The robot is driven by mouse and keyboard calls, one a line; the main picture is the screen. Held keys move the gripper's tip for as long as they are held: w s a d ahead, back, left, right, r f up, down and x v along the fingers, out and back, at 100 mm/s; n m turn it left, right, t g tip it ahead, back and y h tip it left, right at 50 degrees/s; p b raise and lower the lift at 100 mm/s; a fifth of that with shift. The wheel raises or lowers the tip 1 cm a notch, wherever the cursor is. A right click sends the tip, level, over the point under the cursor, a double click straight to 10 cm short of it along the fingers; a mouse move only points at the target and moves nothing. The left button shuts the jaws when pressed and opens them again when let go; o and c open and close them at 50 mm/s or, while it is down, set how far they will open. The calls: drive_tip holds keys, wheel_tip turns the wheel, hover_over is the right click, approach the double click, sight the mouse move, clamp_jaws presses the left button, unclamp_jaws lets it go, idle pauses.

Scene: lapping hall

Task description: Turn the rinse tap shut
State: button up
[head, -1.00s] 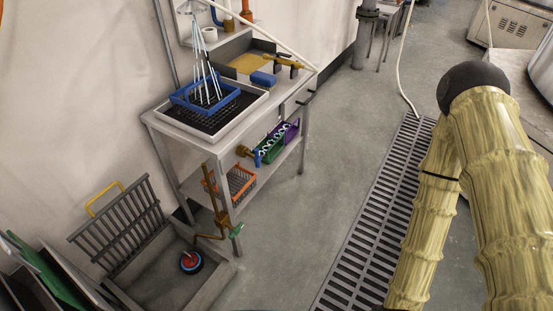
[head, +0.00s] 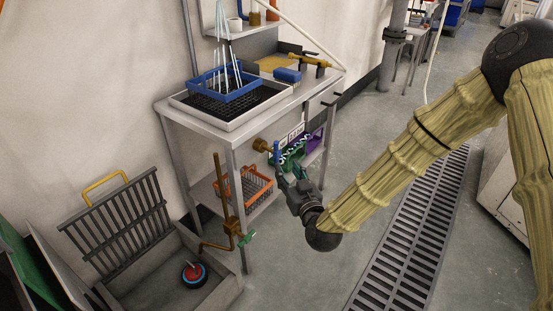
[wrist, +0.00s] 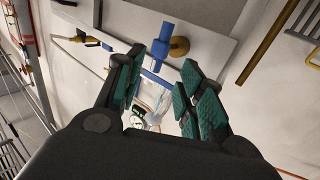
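A brass tap (head: 262,145) with a blue handle (head: 277,153) sticks out from the front of the wash bench. In the wrist view its blue handle (wrist: 158,48) lies just ahead of my fingertips, beside the round brass part (wrist: 179,46). My gripper (head: 281,174) is just below and in front of this handle in the head view. In the wrist view my gripper (wrist: 162,60) is open, its teal-padded fingers apart; contact with the handle cannot be told. No label shows which is the rinse tap.
The bench (head: 185,113) bears a blue rack (head: 230,92) in a tray. An orange basket (head: 262,187) and a purple bin (head: 315,140) are on its lower shelf. A floor basin (head: 210,297) and raised grate (head: 118,222) stand left. Floor by the drain (head: 405,240) is open.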

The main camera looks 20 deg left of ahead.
sight(278, 153)
drive_tip(key=x, duration=1.1)
drive_tip(key=shift+s+b, duration=0.1)
drive_tip(key=shift+b, duration=0.2)
clamp_jaws()
